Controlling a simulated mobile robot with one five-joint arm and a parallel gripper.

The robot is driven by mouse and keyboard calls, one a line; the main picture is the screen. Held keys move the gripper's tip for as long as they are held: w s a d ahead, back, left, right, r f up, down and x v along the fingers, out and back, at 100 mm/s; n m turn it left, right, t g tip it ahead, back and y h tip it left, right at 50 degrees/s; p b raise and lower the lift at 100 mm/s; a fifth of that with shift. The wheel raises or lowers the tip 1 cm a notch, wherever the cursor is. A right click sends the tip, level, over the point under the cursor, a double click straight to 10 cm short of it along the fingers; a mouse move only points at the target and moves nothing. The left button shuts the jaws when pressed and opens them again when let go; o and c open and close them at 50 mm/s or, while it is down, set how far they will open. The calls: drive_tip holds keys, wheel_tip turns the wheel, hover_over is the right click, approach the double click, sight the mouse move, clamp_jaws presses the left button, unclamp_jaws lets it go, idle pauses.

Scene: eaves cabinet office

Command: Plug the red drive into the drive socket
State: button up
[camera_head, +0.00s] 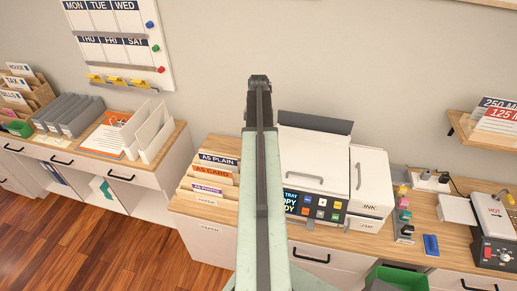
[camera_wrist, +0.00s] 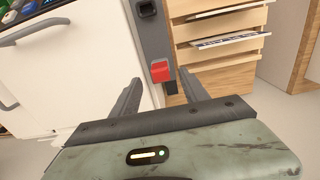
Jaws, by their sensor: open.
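A small red block (camera_wrist: 161,71), which looks like the red drive, shows in the wrist view on a narrow grey upright strip (camera_wrist: 152,40). A dark opening (camera_wrist: 146,9) is higher on that strip, and a black part (camera_wrist: 170,87) is just below the red block. I cannot tell which of these is the drive socket. My gripper (camera_wrist: 160,92) is open, its fingers apart on either side of the red block in this picture; no contact is visible. In the head view my gripper (camera_head: 260,82) is raised before the wall, and my arm hides the gap left of the printer.
A white printer (camera_head: 315,165) and a wooden paper sorter (camera_head: 205,180) flank my arm. Right of the printer are small coloured pieces (camera_head: 404,215), a blue card (camera_head: 430,245) and a machine with a red knob (camera_head: 490,245). A green bin (camera_head: 400,277) is in front.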

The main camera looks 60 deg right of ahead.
wheel_tip(320, 180, down, 5)
drive_tip(key=b, duration=0.5)
drive_tip(key=shift+d+f, duration=0.1)
drive_tip(key=shift+f, duration=0.05)
drive_tip(key=shift+r, duration=0.2)
clamp_jaws()
wheel_tip(320, 180, up, 4)
drive_tip(key=p, duration=0.4)
drive_tip(key=shift+s+r+p, duration=0.1)
drive_tip(key=shift+r+p, duration=0.1)
drive_tip(key=shift+p, duration=0.1)
drive_tip(key=s+a, duration=0.1)
drive_tip(key=s, duration=0.3)
drive_tip(key=s+a, duration=0.2)
drive_tip(key=s, duration=0.3)
drive_tip(key=s+a, duration=0.1)
drive_tip(key=s, duration=0.4)
drive_tip(key=shift+a+r, duration=0.25)
drive_tip(key=shift+a, duration=0.1)
drive_tip(key=shift+s+a+r+p, duration=0.15)
drive_tip(key=shift+s+p, duration=0.25)
drive_tip(key=shift+s, duration=0.2)
